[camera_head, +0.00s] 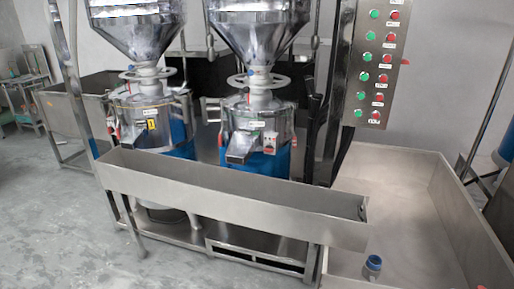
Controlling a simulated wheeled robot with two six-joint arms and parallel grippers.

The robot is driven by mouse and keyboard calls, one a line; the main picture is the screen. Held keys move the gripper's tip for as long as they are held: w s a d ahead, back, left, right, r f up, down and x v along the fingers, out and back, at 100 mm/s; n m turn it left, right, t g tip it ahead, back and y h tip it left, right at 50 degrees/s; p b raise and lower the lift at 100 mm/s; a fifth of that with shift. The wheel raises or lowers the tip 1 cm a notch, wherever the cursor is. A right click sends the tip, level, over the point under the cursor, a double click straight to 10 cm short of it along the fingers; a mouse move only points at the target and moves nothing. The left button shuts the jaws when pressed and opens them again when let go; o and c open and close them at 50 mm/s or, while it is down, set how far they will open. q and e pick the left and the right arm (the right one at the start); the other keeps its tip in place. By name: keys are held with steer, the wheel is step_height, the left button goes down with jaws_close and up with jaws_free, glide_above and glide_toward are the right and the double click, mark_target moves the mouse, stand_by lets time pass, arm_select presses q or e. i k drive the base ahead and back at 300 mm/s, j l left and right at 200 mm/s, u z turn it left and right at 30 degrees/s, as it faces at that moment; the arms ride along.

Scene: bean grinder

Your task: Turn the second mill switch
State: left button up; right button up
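A steel control panel (379,62) stands upright at the upper right. It carries a column of green buttons (369,36) and a column of red buttons (391,38), with small labels too small to read. Two mills with steel hoppers stand at the middle and left: the left mill (150,115) and the right mill (258,120). The right mill has a small box with red and dark switch parts (270,142) on its front. Neither of my grippers shows in the head view.
A long steel trough (230,195) runs in front of both mills. At the right is a low-walled steel basin (410,220) with a small blue-topped fitting (373,263) in it. Open grey floor (50,215) lies at the left.

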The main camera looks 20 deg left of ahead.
mark_target(269, 149)
steer(key=i+j+z, duration=0.15)
steer(key=i, duration=0.4)
steer(key=i+j+z, duration=0.15)
steer(key=i, duration=0.35)
